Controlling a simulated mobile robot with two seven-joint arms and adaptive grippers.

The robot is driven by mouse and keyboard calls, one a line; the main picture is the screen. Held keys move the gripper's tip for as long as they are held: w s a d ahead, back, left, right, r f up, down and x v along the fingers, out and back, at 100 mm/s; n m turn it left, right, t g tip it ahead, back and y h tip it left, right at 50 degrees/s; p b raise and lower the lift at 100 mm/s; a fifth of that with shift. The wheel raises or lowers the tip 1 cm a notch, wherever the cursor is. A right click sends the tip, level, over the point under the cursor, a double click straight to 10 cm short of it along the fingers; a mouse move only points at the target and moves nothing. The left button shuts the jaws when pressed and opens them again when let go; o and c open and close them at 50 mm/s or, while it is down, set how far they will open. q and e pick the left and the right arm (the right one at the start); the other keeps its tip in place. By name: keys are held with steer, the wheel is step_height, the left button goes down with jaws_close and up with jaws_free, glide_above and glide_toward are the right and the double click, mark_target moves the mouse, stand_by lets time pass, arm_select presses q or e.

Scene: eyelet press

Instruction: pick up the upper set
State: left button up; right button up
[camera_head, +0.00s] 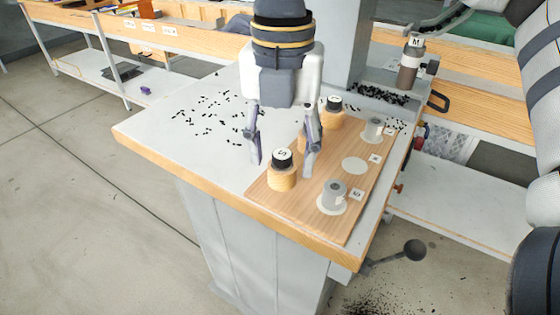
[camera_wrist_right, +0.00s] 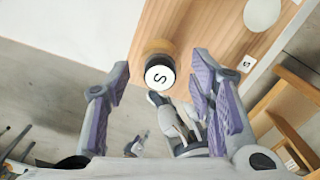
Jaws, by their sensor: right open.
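An upper set with a black cap and a white S label (camera_head: 283,158) stands upright on a wooden post on the board (camera_head: 325,232). In the right wrist view its round S label (camera_wrist_right: 159,77) shows between the fingertips. My right gripper (camera_head: 282,165) is open and empty, pointing down, with one finger on each side of the black cap in the head view. I cannot tell whether a finger touches it. Another black-capped upper set (camera_head: 333,104) stands further back. A wooden post between them is partly hidden by my right finger. My left gripper is not in view.
Grey metal lower sets stand on the board, one near the front (camera_head: 333,194) and one at the back (camera_head: 373,128). A white disc (camera_head: 354,165) between them is bare. The press, bearing an M-labelled cylinder (camera_head: 409,66), is behind. Black bits lie on the table (camera_head: 165,140).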

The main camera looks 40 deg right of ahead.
jaws_close()
